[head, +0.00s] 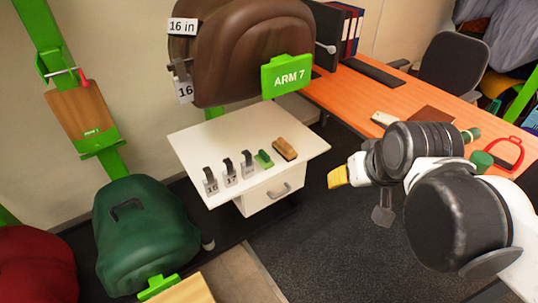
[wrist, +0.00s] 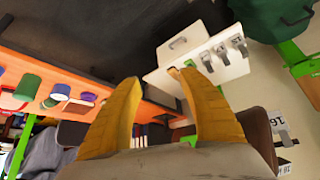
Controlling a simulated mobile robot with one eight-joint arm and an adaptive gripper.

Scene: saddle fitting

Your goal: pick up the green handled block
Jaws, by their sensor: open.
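The green handled block (head: 263,158) is small and lies on the white cabinet top (head: 210,143), between the grey numbered tags and a brown brush-like block (head: 285,148). My gripper (head: 338,176) is in the air to the right of the cabinet, well apart from the block. In the wrist view its two yellow fingers (wrist: 154,76) are spread wide with nothing between them. The cabinet (wrist: 178,50) shows there beyond the fingertips, with tags on its top.
Several numbered tags (head: 229,173) stand left of the block. A brown saddle (head: 245,50) with an ARM 7 sign (head: 287,76) overhangs the cabinet's back. A green saddle (head: 145,235) is at left. An orange desk (head: 375,95) is at right. Dark floor (head: 310,235) in front is clear.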

